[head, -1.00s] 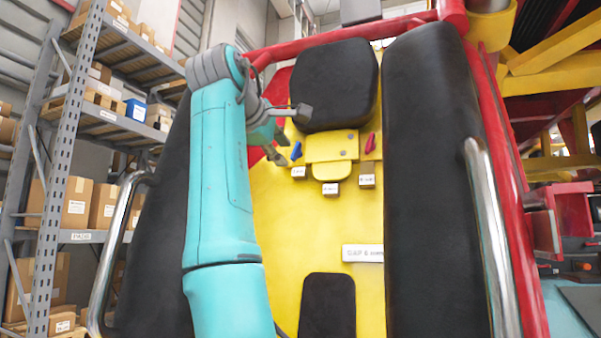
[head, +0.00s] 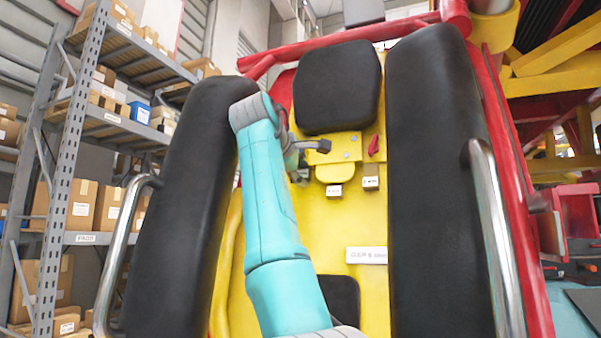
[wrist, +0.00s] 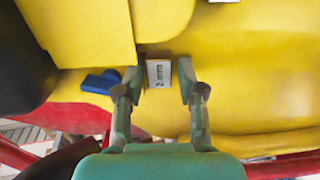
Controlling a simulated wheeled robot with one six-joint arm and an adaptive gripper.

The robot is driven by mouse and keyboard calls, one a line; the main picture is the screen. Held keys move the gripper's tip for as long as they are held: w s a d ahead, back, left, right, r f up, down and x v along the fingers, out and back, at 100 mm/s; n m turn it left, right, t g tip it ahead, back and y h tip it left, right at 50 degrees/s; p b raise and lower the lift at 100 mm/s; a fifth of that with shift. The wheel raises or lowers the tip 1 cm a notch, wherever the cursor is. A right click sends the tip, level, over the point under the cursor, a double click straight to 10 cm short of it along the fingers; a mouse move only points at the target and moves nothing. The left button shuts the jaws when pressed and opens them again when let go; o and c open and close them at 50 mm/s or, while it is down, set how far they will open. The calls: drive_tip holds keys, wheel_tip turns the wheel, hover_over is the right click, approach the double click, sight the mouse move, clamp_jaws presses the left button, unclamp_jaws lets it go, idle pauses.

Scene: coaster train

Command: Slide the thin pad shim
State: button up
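My gripper (wrist: 160,92) is open in the wrist view, one finger on each side of a small white block (wrist: 158,73). The block lies on the yellow seat back and carries a dark printed label that seems to include a 2. I cannot tell whether the fingers touch it. In the head view my gripper (head: 300,177) covers this block. Two similar small white labelled blocks show there, a middle one (head: 334,190) and a right one (head: 371,183), below a yellow bracket (head: 345,147). Their print is too small to read, so I cannot tell which is the thin shim.
A blue piece (wrist: 102,82) lies just left of the left finger. A red piece (head: 374,145) is at the bracket's right. A larger white "GAP" label (head: 367,256) is lower on the yellow surface. Black side bolsters (head: 435,200) and a black headrest (head: 337,87) surround it.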

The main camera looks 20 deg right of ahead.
sight(304, 192)
clamp_jaws()
drive_tip(key=shift+s+a+f, duration=0.15)
drive_tip(key=shift+f, duration=0.8)
drive_tip(key=shift+s+a+f, duration=0.1)
drive_tip(key=shift+s+f, duration=0.05)
drive_tip(key=shift+f, duration=0.75)
unclamp_jaws()
drive_tip(key=v, duration=1.2)
